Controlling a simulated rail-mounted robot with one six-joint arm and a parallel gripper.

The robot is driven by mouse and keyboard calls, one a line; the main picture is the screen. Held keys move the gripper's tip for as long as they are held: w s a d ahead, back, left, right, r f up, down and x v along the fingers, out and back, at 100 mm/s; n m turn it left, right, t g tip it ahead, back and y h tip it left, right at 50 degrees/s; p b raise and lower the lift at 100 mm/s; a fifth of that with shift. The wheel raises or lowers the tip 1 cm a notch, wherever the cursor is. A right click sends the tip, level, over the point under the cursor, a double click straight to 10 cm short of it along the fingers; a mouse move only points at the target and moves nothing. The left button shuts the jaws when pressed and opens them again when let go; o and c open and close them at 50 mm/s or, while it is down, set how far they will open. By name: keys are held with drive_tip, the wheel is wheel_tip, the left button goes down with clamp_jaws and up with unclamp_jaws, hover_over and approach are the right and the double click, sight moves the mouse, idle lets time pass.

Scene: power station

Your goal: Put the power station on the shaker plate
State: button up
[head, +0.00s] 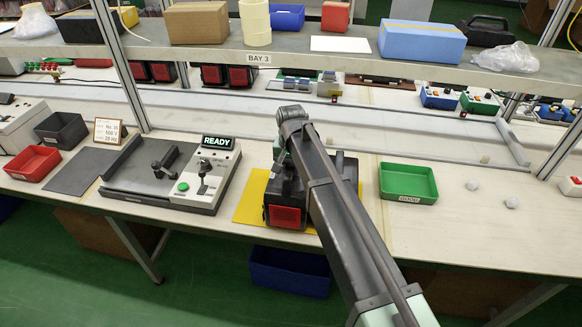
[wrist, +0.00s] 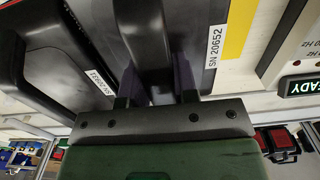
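A black power station (head: 285,200) with a red front panel stands on a yellow mat (head: 250,205) on the bench. A second dark unit shows partly behind my arm, at its right (head: 347,168). The shaker plate (head: 128,180) is a dark flat plate left of them, bare except for a black handle-like clamp (head: 165,162). My gripper is hidden by my arm in the head view. In the wrist view my gripper (wrist: 156,90) has its fingers on either side of the black handle (wrist: 152,40) of the unit labelled SN 20652. Whether they press on it is unclear.
A control box (head: 205,180) reading READY sits right of the plate, between it and the power station. A green tray (head: 408,183) lies right of my arm. Red (head: 33,163) and black (head: 62,130) bins stand at left. A loaded shelf (head: 270,55) hangs over the back.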

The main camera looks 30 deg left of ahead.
drive_tip(key=o, duration=0.5)
drive_tip(key=shift+r, duration=0.1)
drive_tip(key=shift+c, duration=0.2)
wheel_tip(320, 180, up, 12)
drive_tip(key=p, duration=1.2)
drive_tip(key=shift+r, duration=0.15)
